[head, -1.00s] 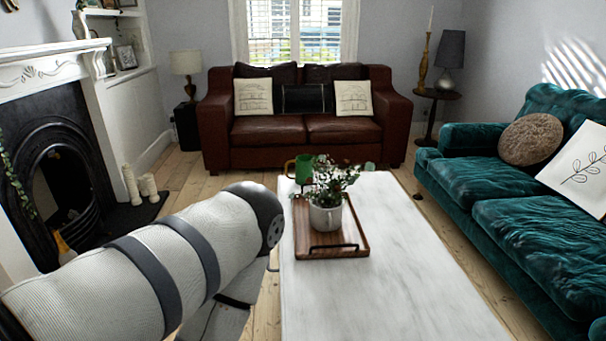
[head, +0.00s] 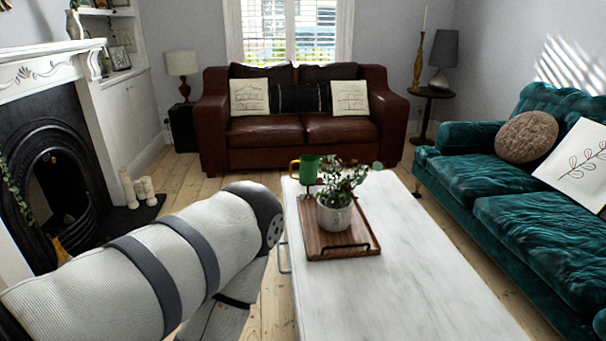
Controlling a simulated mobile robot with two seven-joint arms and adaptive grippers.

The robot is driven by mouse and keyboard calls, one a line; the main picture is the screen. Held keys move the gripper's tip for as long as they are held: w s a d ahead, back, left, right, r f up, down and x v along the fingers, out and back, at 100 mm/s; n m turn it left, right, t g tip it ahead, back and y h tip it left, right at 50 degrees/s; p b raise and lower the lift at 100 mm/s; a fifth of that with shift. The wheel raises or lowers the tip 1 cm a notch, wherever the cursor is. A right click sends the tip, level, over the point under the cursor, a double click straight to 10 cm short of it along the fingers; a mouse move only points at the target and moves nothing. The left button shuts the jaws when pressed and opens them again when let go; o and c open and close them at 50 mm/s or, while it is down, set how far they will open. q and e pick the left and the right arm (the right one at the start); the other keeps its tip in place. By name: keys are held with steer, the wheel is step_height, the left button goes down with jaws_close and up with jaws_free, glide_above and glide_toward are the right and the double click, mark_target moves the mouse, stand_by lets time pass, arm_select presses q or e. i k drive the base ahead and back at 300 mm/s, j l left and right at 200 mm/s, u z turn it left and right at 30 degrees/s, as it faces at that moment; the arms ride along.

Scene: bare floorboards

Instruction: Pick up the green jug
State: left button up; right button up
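The green jug (head: 309,168) stands at the far end of the white coffee table (head: 420,270), behind the potted plant. Its handle points left, and leaves partly cover its lower right side. My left arm fills the lower left of the head view, left of the table and well short of the jug. Its gripper is not visible. My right gripper is not in view.
A wooden tray (head: 312,238) on the table holds a potted plant (head: 335,210) in front of the jug. A teal sofa (head: 500,200) stands right, a brown leather sofa (head: 265,132) behind. Candles (head: 138,190) stand by the fireplace at left. The table's right side is clear.

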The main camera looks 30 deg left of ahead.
mark_target(309, 164)
steer(key=j+z, duration=0.1)
steer(key=j, duration=0.4)
steer(key=k+j+z, duration=0.1)
steer(key=j, duration=0.35)
steer(key=j+z, duration=0.1)
steer(key=j, duration=0.4)
steer(key=i+j+z, duration=0.15)
steer(key=j, duration=0.55)
steer(key=j+z, duration=0.15)
steer(key=j, duration=0.55)
steer(key=i+j+z, duration=0.1)
steer(key=i+j, duration=0.35)
steer(key=j, duration=0.2)
steer(key=i+j+z, duration=0.15)
steer(key=j, duration=0.2)
steer(key=i+j+z, duration=0.1)
steer(key=i+j, duration=0.15)
steer(key=j, duration=0.15)
steer(key=i+j+z, duration=0.1)
steer(key=i+j, duration=0.2)
